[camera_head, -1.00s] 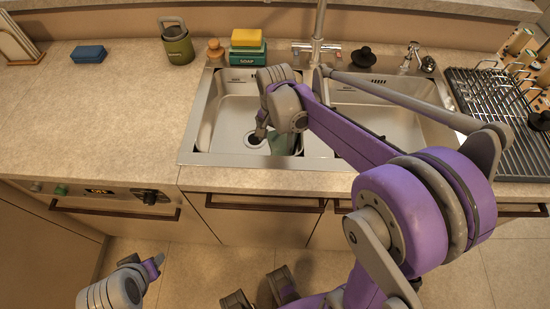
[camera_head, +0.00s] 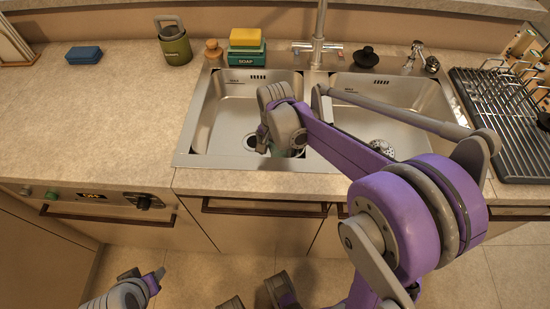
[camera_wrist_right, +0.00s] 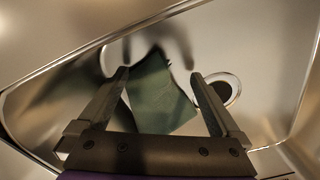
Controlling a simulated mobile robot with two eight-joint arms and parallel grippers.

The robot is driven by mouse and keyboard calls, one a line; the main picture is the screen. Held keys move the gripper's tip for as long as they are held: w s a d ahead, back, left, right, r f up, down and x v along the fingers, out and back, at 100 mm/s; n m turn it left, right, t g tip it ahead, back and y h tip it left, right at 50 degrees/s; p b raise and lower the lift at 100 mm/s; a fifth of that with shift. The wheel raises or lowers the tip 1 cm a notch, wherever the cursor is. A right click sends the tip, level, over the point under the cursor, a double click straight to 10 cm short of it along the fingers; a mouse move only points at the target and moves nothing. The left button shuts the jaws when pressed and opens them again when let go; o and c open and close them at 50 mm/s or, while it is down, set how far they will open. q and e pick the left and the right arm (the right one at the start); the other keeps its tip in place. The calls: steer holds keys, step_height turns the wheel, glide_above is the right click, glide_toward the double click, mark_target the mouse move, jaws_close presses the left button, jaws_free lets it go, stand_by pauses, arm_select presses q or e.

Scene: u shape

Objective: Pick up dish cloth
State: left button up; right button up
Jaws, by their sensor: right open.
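The dish cloth is a dark green piece of fabric (camera_wrist_right: 158,100) lying in the metal sink basin, beside the drain. In the head view only a small green patch (camera_head: 279,151) shows beside my right gripper. My right gripper (camera_wrist_right: 160,75) is open, with one finger on each side of the cloth in the wrist view. I cannot tell whether the fingertips touch it. In the head view this gripper (camera_head: 263,138) points down into the left basin. My left gripper (camera_head: 155,278) is low at the bottom left, away from the sink; its jaw opening is unclear.
The left basin's walls and rim (camera_head: 205,161) surround the right gripper. The drain (camera_wrist_right: 222,90) is right of the cloth. A dish rack (camera_head: 510,120) is at right. The left counter is mostly clear.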

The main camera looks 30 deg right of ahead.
steer(key=shift+f+b, duration=0.35)
steer(key=shift+f, duration=0.25)
steer(key=shift+r, duration=0.1)
steer(key=shift+c, duration=1.1)
jaws_close()
step_height(320, 180, up, 12)
steer(key=p, duration=0.8)
